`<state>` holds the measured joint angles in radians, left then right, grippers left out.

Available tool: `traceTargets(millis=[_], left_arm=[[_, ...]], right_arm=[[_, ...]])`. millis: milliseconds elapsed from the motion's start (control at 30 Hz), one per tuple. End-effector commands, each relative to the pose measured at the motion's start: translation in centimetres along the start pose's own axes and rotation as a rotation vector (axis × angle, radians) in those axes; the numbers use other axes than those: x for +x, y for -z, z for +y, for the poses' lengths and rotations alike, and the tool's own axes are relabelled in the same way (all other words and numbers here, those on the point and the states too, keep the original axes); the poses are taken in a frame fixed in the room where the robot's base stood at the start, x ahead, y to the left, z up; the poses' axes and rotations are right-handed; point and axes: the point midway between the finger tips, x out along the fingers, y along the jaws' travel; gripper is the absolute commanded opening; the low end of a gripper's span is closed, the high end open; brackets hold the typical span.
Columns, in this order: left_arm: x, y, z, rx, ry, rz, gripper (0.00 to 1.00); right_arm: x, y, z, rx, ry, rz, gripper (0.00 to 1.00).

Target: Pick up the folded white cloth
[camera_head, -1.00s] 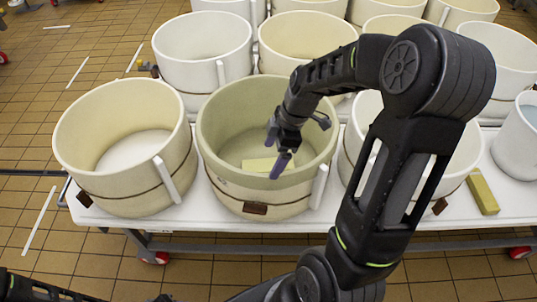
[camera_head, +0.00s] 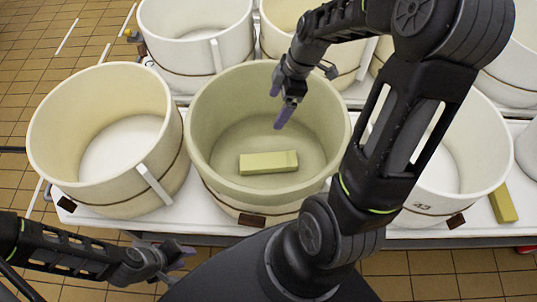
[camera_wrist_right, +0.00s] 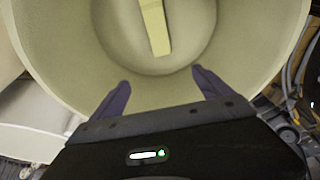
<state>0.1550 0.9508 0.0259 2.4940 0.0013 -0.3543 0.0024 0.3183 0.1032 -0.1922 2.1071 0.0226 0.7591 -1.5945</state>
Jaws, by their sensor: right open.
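A pale yellow, flat rectangular block (camera_head: 268,162) lies at the bottom of the front middle vat (camera_head: 202,150); I cannot tell whether it is the folded cloth. No plainly white folded cloth shows. In the right wrist view the block (camera_wrist_right: 155,28) is ahead of the fingers, inside the vat (camera_wrist_right: 60,45). My right gripper (camera_head: 281,106) is open and empty, over the vat's far inner side and apart from the block. Its fingers (camera_wrist_right: 160,79) are spread in the wrist view. My left gripper (camera_head: 184,259) is low at the left front, outside the vats; its opening is unclear.
A round cream vat (camera_head: 45,145) stands to the left and another (camera_head: 478,175) to the right, partly behind my right arm. More vats (camera_head: 150,40) stand behind. A yellow block (camera_head: 503,204) lies on the white table (camera_head: 205,212) at right. Tall rims surround the middle vat's opening.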

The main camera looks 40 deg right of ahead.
Motion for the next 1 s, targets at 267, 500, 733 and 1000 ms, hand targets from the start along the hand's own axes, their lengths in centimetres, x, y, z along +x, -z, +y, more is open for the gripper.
traceTargets(millis=[267,500,733,1000], left_arm=[[2.4,0.0,-1.0,-0.001,0.001,-0.001,0.34],[5.3,0.0,-2.1,0.001,0.000,0.001,0.34],[10.0,0.1,-3.9,0.002,-0.001,0.003,0.34],[18.0,0.2,-7.0,0.004,-0.001,0.006,0.34]], right_arm=[[2.5,-0.8,-0.1,0.000,0.001,0.000,0.89],[5.5,-1.7,-0.1,0.000,0.002,0.000,0.89],[10.3,-3.2,-0.1,0.000,0.002,0.000,0.89],[18.6,-5.7,-0.1,0.000,0.001,0.000,0.89]])
